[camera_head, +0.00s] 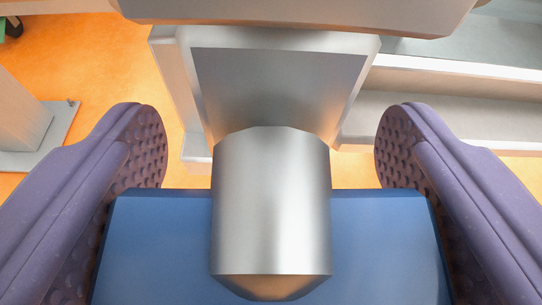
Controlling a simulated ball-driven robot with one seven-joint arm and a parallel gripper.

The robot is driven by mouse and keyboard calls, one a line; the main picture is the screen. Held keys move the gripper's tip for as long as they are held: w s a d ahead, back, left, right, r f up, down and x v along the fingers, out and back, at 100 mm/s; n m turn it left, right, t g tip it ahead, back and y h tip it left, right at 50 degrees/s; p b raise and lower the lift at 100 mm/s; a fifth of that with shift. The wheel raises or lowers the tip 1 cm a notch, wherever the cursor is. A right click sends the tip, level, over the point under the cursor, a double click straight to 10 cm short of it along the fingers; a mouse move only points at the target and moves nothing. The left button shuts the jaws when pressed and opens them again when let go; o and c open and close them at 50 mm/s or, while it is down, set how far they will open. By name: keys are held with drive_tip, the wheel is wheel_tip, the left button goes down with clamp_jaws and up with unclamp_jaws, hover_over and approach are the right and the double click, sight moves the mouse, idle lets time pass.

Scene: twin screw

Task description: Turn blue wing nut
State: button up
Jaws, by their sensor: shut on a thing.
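The blue wing nut (160,250) fills the lower middle of the view as a wide flat blue block. A bright metal shaft (270,205) with a tapered end stands in front of its middle and hides part of it. My gripper (270,170) has a purple, dimpled finger on each side. The fingers are shut on the blue wing nut, with its left and right ends against the pads. The lower part of the nut is cut off by the picture's edge.
A grey metal block (275,85) widens upward behind the shaft. Grey steps or ledges (450,100) lie at the upper right. A grey post on a plate (30,130) stands at the left on the orange floor (90,60).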

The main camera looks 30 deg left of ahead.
drive_tip(key=shift+s+f+m, duration=0.1)
drive_tip(key=shift+m, duration=0.2)
idle(0.4)
drive_tip(key=o, duration=1)
drive_tip(key=shift+c, duration=0.2)
drive_tip(key=shift+d, duration=0.1)
drive_tip(key=p+v, duration=0.3)
drive_tip(key=v, duration=0.4)
drive_tip(key=shift+s+d+r, duration=0.2)
drive_tip(key=shift+d+r, duration=0.05)
